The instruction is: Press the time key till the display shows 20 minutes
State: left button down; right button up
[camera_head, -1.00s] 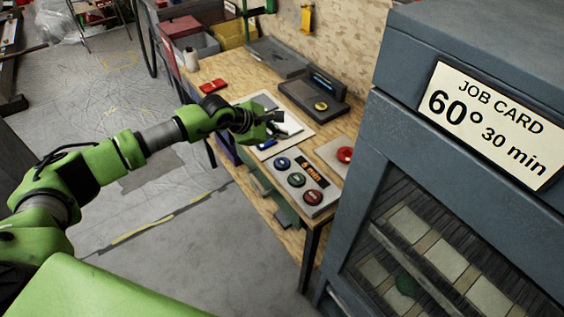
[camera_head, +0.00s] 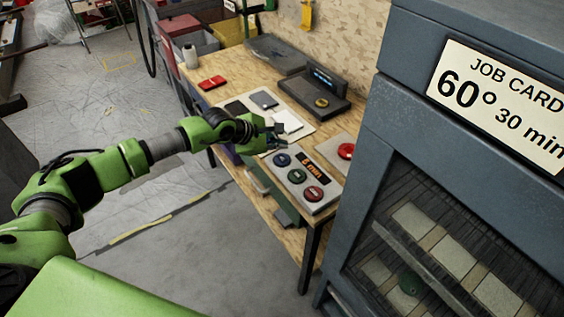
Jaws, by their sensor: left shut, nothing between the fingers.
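A grey control panel (camera_head: 321,177) lies at the front edge of the wooden workbench. It has a blue key (camera_head: 281,159), a green key (camera_head: 296,176) and a red key (camera_head: 313,194). Its small display (camera_head: 312,169) shows orange digits that seem to read 6 min. The markings on the keys are too small to read. My left gripper (camera_head: 279,140) is shut and empty, just behind the blue key and apparently above the bench; whether it touches anything cannot be told. My right gripper is out of view.
A grey cabinet (camera_head: 450,120) with a job card (camera_head: 498,105) reading 60° 30 min stands close on the right. A red round button (camera_head: 346,151) on a plate is right of the panel. A dark device (camera_head: 315,92) and a red object (camera_head: 212,82) are further back.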

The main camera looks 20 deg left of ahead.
aim_at(280, 160)
pick_arm(q)
jog(key=shift+f+b, duration=1.05)
jog(key=shift+f, duration=0.55)
jog(key=shift+r, duration=0.1)
jog(key=shift+f+b, duration=0.4)
jog(key=shift+b, duration=0.05)
jog(key=shift+f+b, duration=0.45)
dwell(0.6)
jog(key=shift+r, duration=0.1)
jog(key=shift+r+p, duration=0.4)
jog(key=shift+r, duration=0.3)
jog(key=shift+r, duration=0.1)
